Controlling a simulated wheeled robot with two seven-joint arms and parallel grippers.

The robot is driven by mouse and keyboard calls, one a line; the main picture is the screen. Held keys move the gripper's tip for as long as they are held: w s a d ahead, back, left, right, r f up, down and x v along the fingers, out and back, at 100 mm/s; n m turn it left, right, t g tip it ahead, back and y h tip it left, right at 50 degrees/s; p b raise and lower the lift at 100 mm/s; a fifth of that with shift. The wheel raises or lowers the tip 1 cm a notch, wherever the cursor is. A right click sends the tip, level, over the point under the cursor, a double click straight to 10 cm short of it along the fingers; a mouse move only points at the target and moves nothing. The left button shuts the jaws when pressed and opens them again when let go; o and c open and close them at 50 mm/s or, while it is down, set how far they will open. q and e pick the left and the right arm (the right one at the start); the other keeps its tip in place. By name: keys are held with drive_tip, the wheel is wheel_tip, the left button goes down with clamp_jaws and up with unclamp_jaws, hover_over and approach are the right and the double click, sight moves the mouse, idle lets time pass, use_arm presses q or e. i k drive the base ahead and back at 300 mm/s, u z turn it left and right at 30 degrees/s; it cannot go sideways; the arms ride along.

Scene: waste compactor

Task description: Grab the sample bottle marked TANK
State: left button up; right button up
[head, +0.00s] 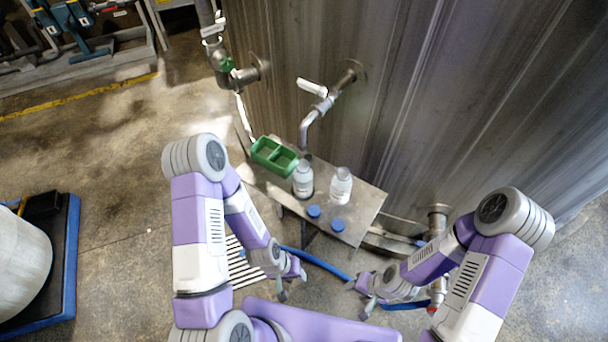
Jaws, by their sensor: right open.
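Two clear bottles with whitish labels stand upright on a small metal shelf (361,215): a left bottle (303,181) beneath the tap spout and a right bottle (340,188). The labels are too small to read, so I cannot tell which is marked TANK. Two blue caps lie on the shelf in front of them, a left cap (314,211) and a right cap (338,225). My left gripper (292,284) is open and empty, below and in front of the shelf in the picture. My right gripper (358,298) is open and empty, further right. Neither touches a bottle.
A green two-part tray (262,152) sits at the shelf's left end. A tap with a white lever (312,87) and a pipe with a green valve (226,64) stick out from the large metal tank (440,90). A blue hose (325,264) runs below the shelf.

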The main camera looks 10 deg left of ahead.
sight(303, 176)
drive_tip(key=z, duration=1.4)
drive_tip(key=k, duration=0.85)
drive_tip(key=u, duration=1.35)
drive_tip(key=i, duration=1)
